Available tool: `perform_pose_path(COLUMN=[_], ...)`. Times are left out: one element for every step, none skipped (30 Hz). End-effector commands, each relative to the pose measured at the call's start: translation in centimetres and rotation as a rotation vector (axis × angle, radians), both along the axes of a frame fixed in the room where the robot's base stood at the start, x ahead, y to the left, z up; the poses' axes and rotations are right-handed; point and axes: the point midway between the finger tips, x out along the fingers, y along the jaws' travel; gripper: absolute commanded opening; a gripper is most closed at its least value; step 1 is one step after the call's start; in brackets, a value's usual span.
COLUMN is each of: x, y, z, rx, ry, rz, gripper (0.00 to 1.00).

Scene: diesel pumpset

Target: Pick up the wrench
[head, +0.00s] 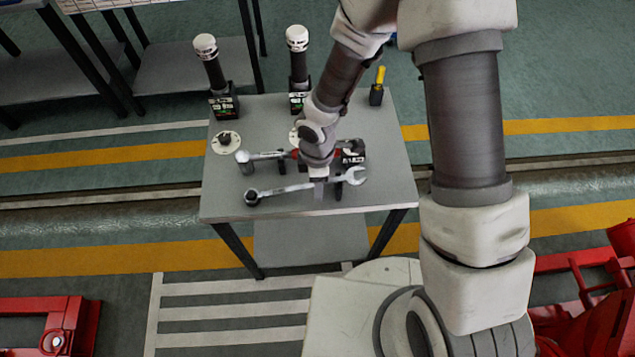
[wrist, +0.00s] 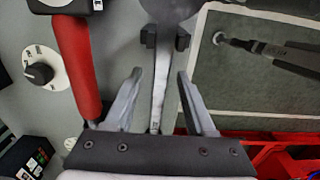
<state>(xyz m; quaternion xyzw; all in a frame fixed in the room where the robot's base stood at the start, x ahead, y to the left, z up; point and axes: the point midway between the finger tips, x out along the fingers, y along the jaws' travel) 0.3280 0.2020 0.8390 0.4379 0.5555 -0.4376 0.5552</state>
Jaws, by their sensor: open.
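The wrench (head: 285,189) is a long silver tool lying near the front edge of the grey table (head: 235,205). Its open-ended jaw points right and its dark round end points left. My gripper (head: 319,186) is over the middle of the wrench, hiding part of its shaft. In the wrist view, the wrench shaft (wrist: 159,88) runs between the two parted fingers of my gripper (wrist: 162,68). The fingers stand on either side of it, with gaps visible. The exact height of the fingertips above the table is hard to tell.
A tool with a red handle (wrist: 78,65) lies close beside the wrench, behind it. A black device (head: 352,152) and a round dial (head: 225,142) are on the table. Two black posts with white tops (head: 205,45) and a yellow-handled item (head: 379,80) stand at the back.

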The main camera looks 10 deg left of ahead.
Motion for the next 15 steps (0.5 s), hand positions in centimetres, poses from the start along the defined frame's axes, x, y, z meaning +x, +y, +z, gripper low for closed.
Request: perform_pose_path(x=[0.03, 0.04, 0.05, 0.04, 0.04, 0.04, 0.03, 0.03, 0.03, 0.03, 0.03, 0.02, 0.03, 0.02, 0.02], y=[0.0, 0.0, 0.0, 0.0, 0.0, 0.0, 0.0, 0.0, 0.0, 0.0, 0.0, -0.01, 0.0, -0.01, -0.01], z=[-0.11, -0.1, -0.08, -0.07, -0.06, -0.06, -0.06, -0.05, -0.05, -0.05, -0.05, -0.05, -0.04, -0.04, -0.04], rx=[0.0, 0.0, 0.0, 0.0, 0.0, 0.0, 0.0, 0.0, 0.0, 0.0, 0.0, 0.0, 0.0, 0.0, 0.0], ry=[-0.001, -0.001, -0.001, -0.001, -0.001, -0.001, -0.001, -0.001, -0.001, -0.001, -0.001, -0.001, -0.001, -0.001, -0.001], rz=[0.0, 0.0, 0.0, -0.001, 0.0, 0.0, 0.0, 0.0, 0.0, 0.0, 0.0, 0.0, 0.0, 0.0, 0.0], gripper=[0.55, 0.55, 0.55, 0.55, 0.55, 0.55, 0.52, 0.46, 0.39, 0.34, 0.28, 0.21, 0.16, 0.1, 0.03])
